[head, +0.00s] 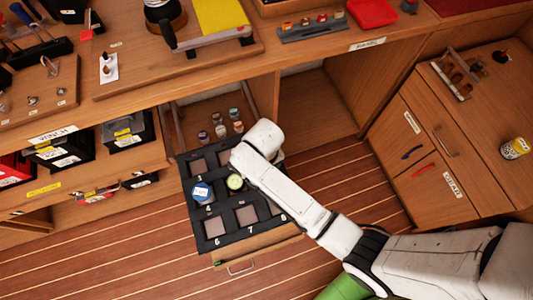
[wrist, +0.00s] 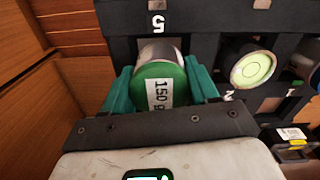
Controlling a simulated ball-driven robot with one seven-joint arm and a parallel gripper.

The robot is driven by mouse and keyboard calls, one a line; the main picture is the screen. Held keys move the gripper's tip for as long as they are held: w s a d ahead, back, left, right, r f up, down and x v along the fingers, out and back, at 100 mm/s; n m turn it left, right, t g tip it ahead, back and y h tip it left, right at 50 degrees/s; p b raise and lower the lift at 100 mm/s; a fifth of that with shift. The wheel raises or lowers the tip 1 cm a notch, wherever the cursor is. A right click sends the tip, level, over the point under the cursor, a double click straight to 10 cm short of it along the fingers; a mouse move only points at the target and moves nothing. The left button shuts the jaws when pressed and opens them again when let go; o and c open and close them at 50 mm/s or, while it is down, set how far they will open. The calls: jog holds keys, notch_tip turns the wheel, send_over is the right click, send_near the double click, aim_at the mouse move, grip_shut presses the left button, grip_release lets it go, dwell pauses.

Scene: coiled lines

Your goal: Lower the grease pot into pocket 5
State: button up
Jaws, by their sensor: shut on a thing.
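In the wrist view my gripper (wrist: 160,74) is shut on the grease pot (wrist: 158,50). The pot has a silvery body and a green end face with a white "150 g" label. The pot is just beside the "5" mark on the black pocket tray (wrist: 190,18); I cannot tell whether any of it is inside the pocket. The tray also shows in the head view (head: 223,215), in an open drawer. There my arm covers its right part and hides the gripper and held pot.
Several small jars (head: 220,125) stand behind the tray in the drawer. Wooden cabinet walls (wrist: 30,60) stand close on the left in the wrist view.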

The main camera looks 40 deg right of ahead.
jog(key=shift+f+b, duration=0.4)
jog(key=shift+f, duration=0.5)
jog(key=o, duration=1.2)
notch_tip(320, 180, up, 11)
jog(key=shift+a+f+p, duration=0.1)
jog(key=shift+p, duration=0.45)
jog(key=shift+n+t, duration=0.6)
jog(key=shift+n, duration=0.2)
jog(key=s+d+r, duration=0.1)
jog(key=s+d, duration=0.1)
jog(key=s, duration=0.3)
jog(key=s+d+r, duration=0.1)
jog(key=s+d, duration=0.2)
jog(key=s, duration=0.3)
jog(key=s+d+r, duration=0.1)
jog(key=s+d, duration=0.2)
jog(key=s, duration=0.2)
jog(key=shift+s+r, duration=0.1)
jog(key=shift+s, duration=0.1)
